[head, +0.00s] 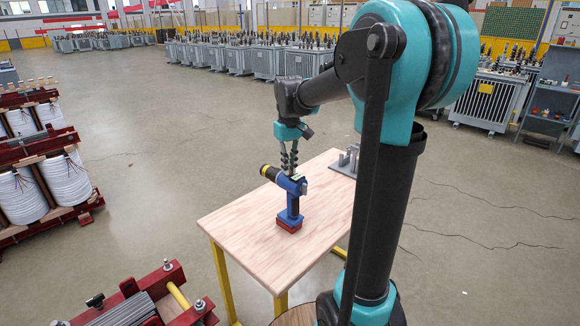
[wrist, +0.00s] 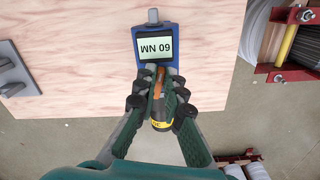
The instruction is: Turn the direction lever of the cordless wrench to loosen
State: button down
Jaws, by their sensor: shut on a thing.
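The cordless wrench (head: 287,190) is blue and black with a yellow band at its rear end and a red base. It stands upright on its base on the wooden table (head: 237,229). My gripper (head: 289,167) reaches down from above onto the top of its body. In the wrist view the wrench (wrist: 156,28) shows its blue head with a display reading "60 NM", upside down. My gripper's fingers (wrist: 158,94) are shut around a narrow orange and dark part just behind the display, seemingly the direction lever. The fingers hide most of this part, so its position cannot be told.
A grey metal fixture (head: 346,160) stands at the table's far right. Coil assemblies in red frames (head: 40,165) stand on the floor at the left, and another red-framed piece (head: 140,300) is at the front. Around the wrench the tabletop is clear.

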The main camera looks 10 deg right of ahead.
jog(key=shift+a+m, duration=0.15)
jog(key=shift+m, duration=0.95)
jog(key=shift+a+m, duration=0.1)
jog(key=shift+m, duration=1)
jog(key=c, duration=1.6)
grip_release()
notch_tip(320, 180, up, 12)
jog(key=shift+a, duration=0.1)
jog(key=shift+s, duration=0.1)
